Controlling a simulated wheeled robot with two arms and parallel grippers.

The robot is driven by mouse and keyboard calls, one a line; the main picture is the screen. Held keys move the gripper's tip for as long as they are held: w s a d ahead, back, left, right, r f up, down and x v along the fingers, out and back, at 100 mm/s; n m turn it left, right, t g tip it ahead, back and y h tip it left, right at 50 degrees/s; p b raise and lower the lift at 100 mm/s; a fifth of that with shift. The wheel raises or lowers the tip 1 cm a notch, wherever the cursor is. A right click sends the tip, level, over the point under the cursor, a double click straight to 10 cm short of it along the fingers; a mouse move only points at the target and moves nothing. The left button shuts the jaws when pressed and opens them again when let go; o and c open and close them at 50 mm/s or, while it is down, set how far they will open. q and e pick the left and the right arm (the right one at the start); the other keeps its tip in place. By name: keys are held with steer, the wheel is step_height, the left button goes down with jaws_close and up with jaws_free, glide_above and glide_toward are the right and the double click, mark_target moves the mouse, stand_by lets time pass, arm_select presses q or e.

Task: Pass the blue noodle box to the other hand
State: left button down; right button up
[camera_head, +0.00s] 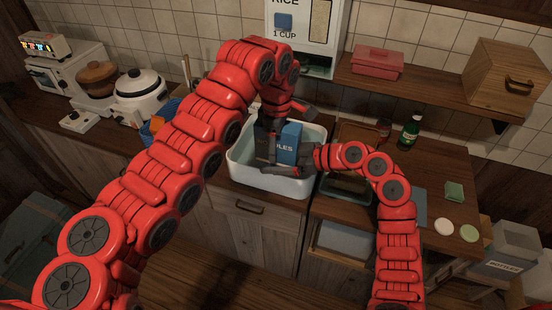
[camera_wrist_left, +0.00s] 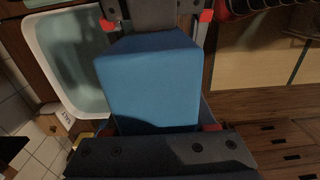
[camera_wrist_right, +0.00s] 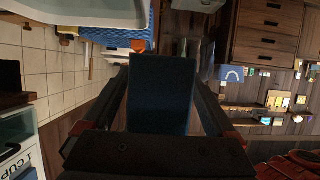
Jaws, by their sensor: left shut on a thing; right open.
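The blue noodle box (camera_head: 288,143) is held up over the white basin (camera_head: 240,172), with part of its lettering showing in the head view. My left gripper (camera_head: 272,135) is shut on it from above. The box (camera_wrist_left: 150,85) fills the middle of the left wrist view. My right gripper (camera_head: 292,163) comes in from the right and is open at the box. In the right wrist view the box (camera_wrist_right: 162,95) stands between the two spread fingers. I cannot tell whether those fingers touch it.
A rice dispenser (camera_head: 300,20) hangs behind the basin. A green bottle (camera_head: 411,130) stands right on the counter. A pot (camera_head: 140,90) and a blue basket (camera_head: 150,130) are at the left. A shelf (camera_head: 420,85) carries a red box (camera_head: 377,62) and a wooden box (camera_head: 508,78).

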arm_select(q)
steer(key=shift+s+d, duration=0.15)
steer(key=shift+d, duration=0.2)
arm_select(e)
steer(key=shift+a, duration=0.1)
steer(key=shift+s, duration=0.1)
steer(key=shift+c, duration=0.9)
arm_select(q)
steer(key=shift+d, duration=0.2)
arm_select(e)
steer(key=shift+a, duration=0.1)
jaws_close()
arm_select(q)
steer(key=c, duration=0.6)
jaws_free()
steer(key=shift+c, duration=0.2)
steer(key=o, duration=0.5)
steer(key=shift+a, duration=0.2)
steer(key=shift+a, duration=0.1)
